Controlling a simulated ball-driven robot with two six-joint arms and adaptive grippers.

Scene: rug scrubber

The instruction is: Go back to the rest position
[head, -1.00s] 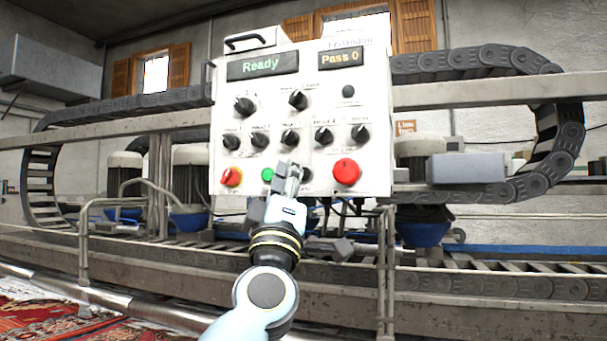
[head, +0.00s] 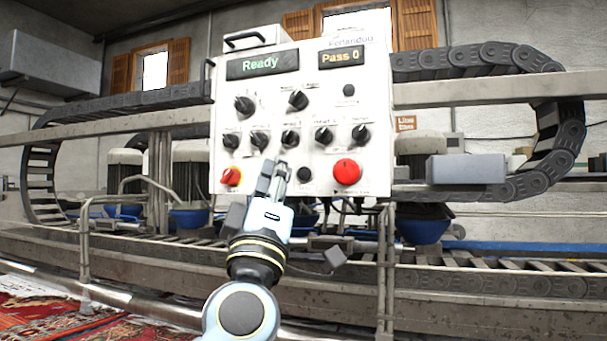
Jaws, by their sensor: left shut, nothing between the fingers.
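My left gripper (head: 276,168) is shut and empty. It points up in front of the lower edge of the white control panel (head: 205,120). Its fingers overlap the bottom row of controls, between the red-and-yellow switch (head: 231,177) and a small black button (head: 304,174). The green button seen earlier is hidden behind the gripper. I cannot tell whether the fingertips touch the panel. The panel's displays (head: 263,63) read "Ready" and "Pass 0". A large red button (head: 347,171) sits at the lower right. My right gripper is not in view.
A conveyor frame with metal rails (head: 480,94) runs behind the panel. Black cable chains (head: 560,140) loop at both sides. A metal post (head: 386,265) stands right of my arm. Red patterned rugs (head: 130,328) lie at lower left.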

